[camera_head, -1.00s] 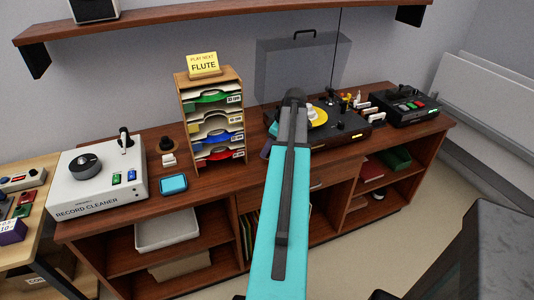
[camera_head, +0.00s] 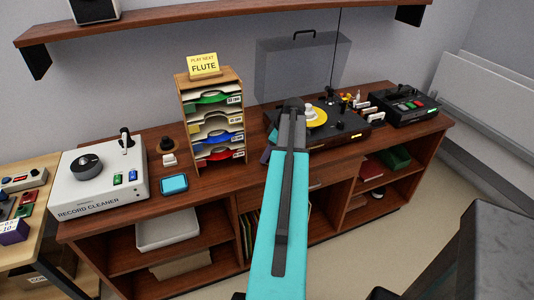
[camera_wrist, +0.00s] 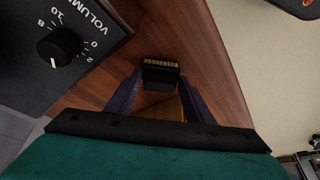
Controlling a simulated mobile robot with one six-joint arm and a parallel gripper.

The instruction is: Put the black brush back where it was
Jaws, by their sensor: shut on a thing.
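In the wrist view, my gripper (camera_wrist: 160,92) is shut on the black brush (camera_wrist: 160,72), which sits between the two dark purple fingers. A row of pale tan bristles shows along its far edge. The brown wooden counter top lies behind it. I cannot tell whether the brush touches the wood. In the head view, my teal arm reaches toward the turntable (camera_head: 352,134) and hides most of the gripper and the brush.
A black box with a volume knob (camera_wrist: 59,47) stands close on the left in the wrist view. In the head view, a record rack (camera_head: 212,88) and a white record cleaner (camera_head: 100,183) stand left of my arm. A black button box (camera_head: 404,108) is at the right.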

